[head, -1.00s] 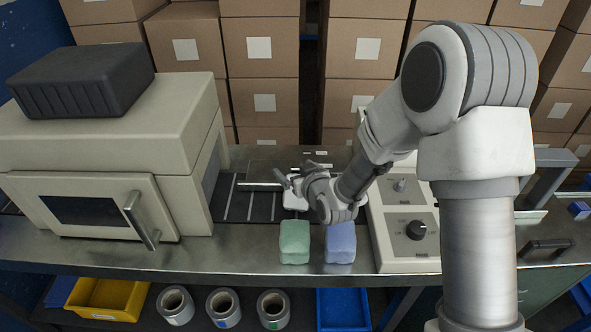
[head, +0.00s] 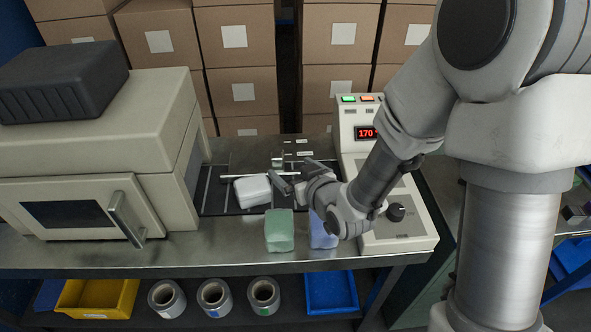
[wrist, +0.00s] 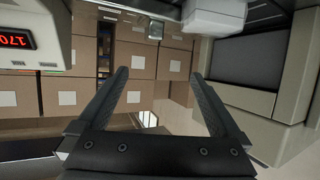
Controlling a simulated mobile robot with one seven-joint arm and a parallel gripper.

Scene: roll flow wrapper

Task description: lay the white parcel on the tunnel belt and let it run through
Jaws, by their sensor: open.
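The white parcel (head: 252,191) lies slightly askew on the dark tunnel belt (head: 217,196), just right of the tunnel's mouth. A thin pale rod crosses the belt behind it. My gripper (head: 292,175) is open, to the right of the parcel and apart from its grip. In the wrist view the open jaws (wrist: 159,75) hold nothing, and the white parcel (wrist: 214,16) shows beyond them at the top. The cream tunnel machine (head: 155,150) stands left, with its dark opening in the wrist view (wrist: 262,62).
A green parcel (head: 279,232) and a blue parcel (head: 321,234), partly hidden by my gripper, sit at the table's front. A control box (head: 402,218) with a red display stands right. Rolls (head: 214,298) and bins are on the shelf below. Cartons (head: 236,65) are stacked behind.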

